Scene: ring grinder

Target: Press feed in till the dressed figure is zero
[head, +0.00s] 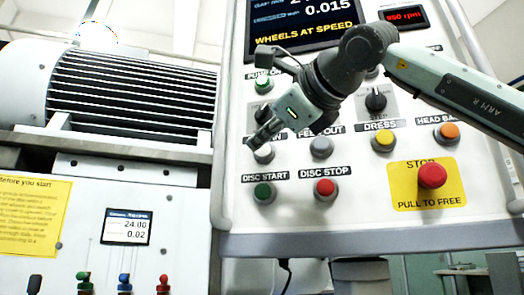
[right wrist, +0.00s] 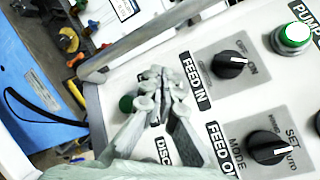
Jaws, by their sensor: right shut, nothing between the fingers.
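The feed in button (head: 264,154) is a grey-white round button on the control panel, its label partly covered. My right gripper (head: 262,137) is shut and empty, its fingertips at the button's upper edge; I cannot tell whether they touch it. In the right wrist view the shut fingertips (right wrist: 160,82) lie left of the FEED IN label (right wrist: 197,82) and hide the button. My left gripper is not in view.
Close by are the grey feed out button (head: 321,147), yellow dress button (head: 383,140), green disc start (head: 263,192), red disc stop (head: 325,189) and red stop knob (head: 432,176). A small display (head: 127,227) at left reads 24.00 and 0.02.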

